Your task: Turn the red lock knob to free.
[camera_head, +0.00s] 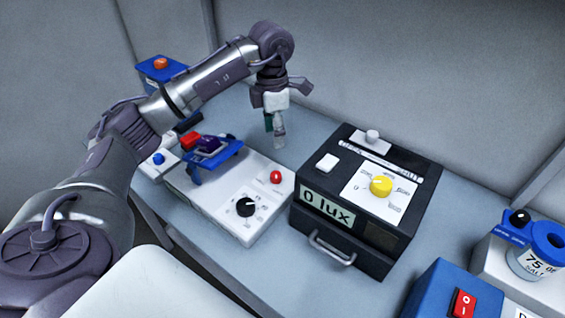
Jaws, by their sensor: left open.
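A small round red knob (276,177) stands on the top of a white box (212,213), near its right corner. I cannot read which way it is set. A black dial (245,207) with markings is to its lower left on the same box. My left gripper (279,143) is open and empty, pointing down. In the picture it is just above the red knob, apart from it, over or behind the box's far edge. My right gripper is not in view.
A blue cradle with a dark purple part (209,147) sits on the white box's far left. A black "0 lux" box (364,205) with a yellow knob (381,186) stands close on the right. A blue box with a red switch (463,304) is front right.

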